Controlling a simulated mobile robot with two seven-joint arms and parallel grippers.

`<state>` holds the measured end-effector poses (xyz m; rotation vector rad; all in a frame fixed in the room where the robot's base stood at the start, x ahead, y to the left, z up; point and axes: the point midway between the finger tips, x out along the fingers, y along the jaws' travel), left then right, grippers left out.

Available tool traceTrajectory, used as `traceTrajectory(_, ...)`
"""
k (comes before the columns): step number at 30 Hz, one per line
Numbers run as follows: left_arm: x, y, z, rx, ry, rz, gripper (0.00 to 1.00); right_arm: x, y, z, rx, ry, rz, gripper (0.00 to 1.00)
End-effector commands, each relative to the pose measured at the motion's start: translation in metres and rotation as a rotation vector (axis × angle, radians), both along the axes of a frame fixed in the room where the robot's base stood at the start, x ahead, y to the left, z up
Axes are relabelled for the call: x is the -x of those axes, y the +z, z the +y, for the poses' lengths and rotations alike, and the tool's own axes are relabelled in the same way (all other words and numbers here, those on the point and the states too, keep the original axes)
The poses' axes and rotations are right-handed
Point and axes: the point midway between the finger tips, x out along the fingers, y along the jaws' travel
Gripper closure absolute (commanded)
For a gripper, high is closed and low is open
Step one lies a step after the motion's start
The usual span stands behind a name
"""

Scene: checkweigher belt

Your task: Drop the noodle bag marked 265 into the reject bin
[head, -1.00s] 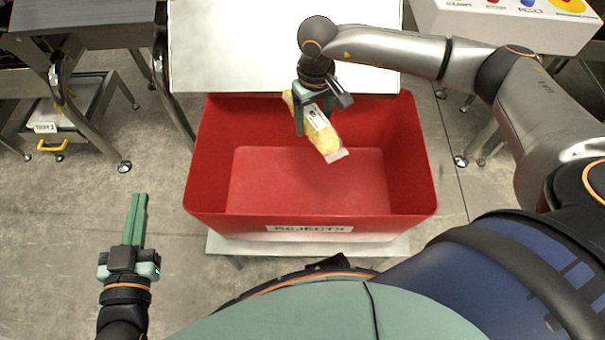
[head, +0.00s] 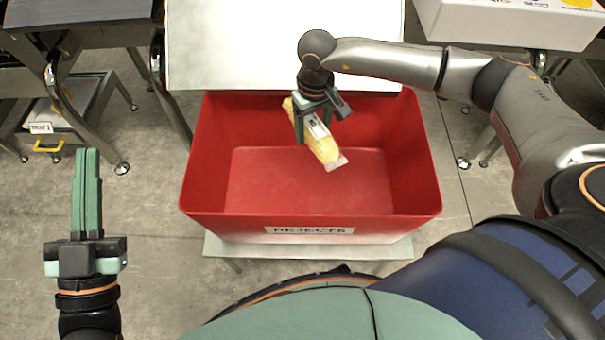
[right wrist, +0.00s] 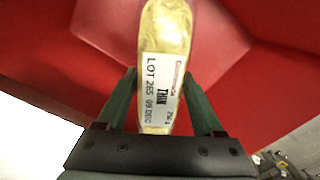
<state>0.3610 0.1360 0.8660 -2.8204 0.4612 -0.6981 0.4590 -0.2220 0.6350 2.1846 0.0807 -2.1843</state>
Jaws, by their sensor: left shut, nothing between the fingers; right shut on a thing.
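The yellow noodle bag (head: 321,143) hangs tilted from my right gripper (head: 314,118), over the red reject bin (head: 310,222). In the right wrist view the bag (right wrist: 165,40) carries a white label reading "LOT 265" and "THIN". My right gripper (right wrist: 167,100) is shut on the bag, with its green fingers on both sides of it. The bin's front label reads "REJECTS", and its visible floor is empty. My left gripper (head: 87,165) is shut and empty, left of the bin above the concrete floor.
A pale panel (head: 280,45) lies behind the bin's back edge. The bin rests on a light stand (head: 225,247).

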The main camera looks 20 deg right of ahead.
Motion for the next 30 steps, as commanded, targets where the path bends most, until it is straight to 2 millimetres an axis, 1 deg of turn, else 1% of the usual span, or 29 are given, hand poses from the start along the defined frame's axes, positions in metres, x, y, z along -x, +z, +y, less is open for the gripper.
traceTrajectory(4, 0.0025, 0.0058, -0.0005, -0.001, -0.004, -0.026, 1.00, -0.0004, -0.0013, 0.0002, -0.001, 0.000, -0.001, 1.00)
traceTrajectory(12, 0.0029, 0.0068, -0.0006, -0.001, -0.005, -0.030, 1.00, -0.0004, -0.0012, 0.0002, -0.001, 0.000, -0.001, 1.00)
traceTrajectory(13, 0.0029, 0.0068, -0.0006, 0.000, -0.005, -0.029, 1.00, -0.0004, -0.0012, 0.0002, -0.001, 0.000, -0.001, 0.29)
traceTrajectory(21, 0.0030, 0.0067, -0.0006, 0.000, -0.005, -0.029, 1.00, -0.0002, -0.0014, 0.0001, 0.000, 0.000, -0.001, 0.00)
traceTrajectory(27, 0.0029, 0.0066, -0.0006, 0.000, -0.005, -0.029, 1.00, 0.0003, -0.0021, -0.0001, 0.000, 0.000, 0.001, 0.00)
traceTrajectory(30, 0.0027, 0.0071, -0.0004, 0.001, -0.005, -0.025, 1.00, 0.0000, 0.0013, -0.0001, 0.000, 0.000, 0.000, 0.00)
